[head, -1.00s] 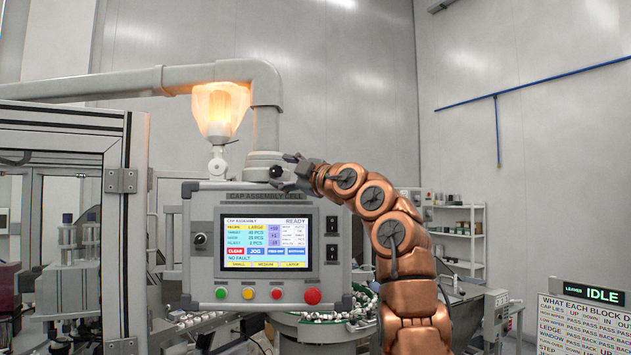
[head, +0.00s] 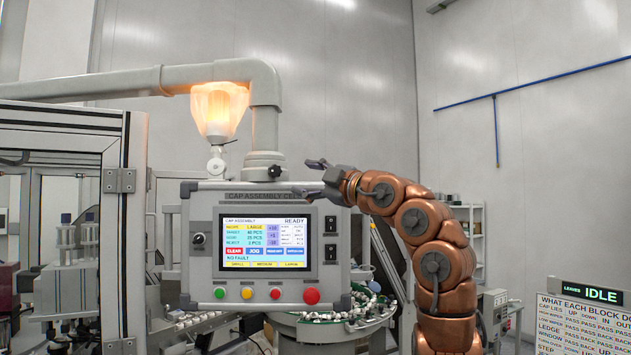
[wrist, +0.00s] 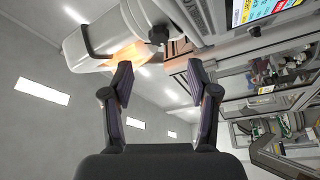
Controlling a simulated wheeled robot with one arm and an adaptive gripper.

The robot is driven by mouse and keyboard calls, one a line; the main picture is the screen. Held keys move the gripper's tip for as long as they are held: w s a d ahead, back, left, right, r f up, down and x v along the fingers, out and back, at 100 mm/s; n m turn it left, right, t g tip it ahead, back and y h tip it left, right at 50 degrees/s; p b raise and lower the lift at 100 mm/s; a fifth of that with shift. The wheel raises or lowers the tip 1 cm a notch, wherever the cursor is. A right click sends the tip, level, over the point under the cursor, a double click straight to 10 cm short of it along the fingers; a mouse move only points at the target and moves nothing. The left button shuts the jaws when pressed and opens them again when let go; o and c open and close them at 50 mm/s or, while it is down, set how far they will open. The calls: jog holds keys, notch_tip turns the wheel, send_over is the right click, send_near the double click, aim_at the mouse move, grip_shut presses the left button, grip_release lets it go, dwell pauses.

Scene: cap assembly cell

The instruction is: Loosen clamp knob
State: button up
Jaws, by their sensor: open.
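The black clamp knob (head: 275,171) sits on the grey collar (head: 262,160) at the foot of the overhead pipe, just above the control panel. It also shows in the wrist view as a dark knob (wrist: 158,34), ahead of and between the fingertips. My gripper (head: 313,180) is open and empty, a short way to the right of the knob and apart from it. In the wrist view both fingers (wrist: 159,68) stand wide apart with nothing between them.
The control panel (head: 208,292), with screen and coloured buttons, hangs below the collar. A glowing lamp (head: 219,112) hangs left of the pipe. A guarded machine frame (head: 120,180) stands at left and a bowl of caps (head: 340,318) below. Open air lies above my arm.

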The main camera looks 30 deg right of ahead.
jog(key=shift+v, duration=1.15)
jog(key=shift+a+r, duration=0.1)
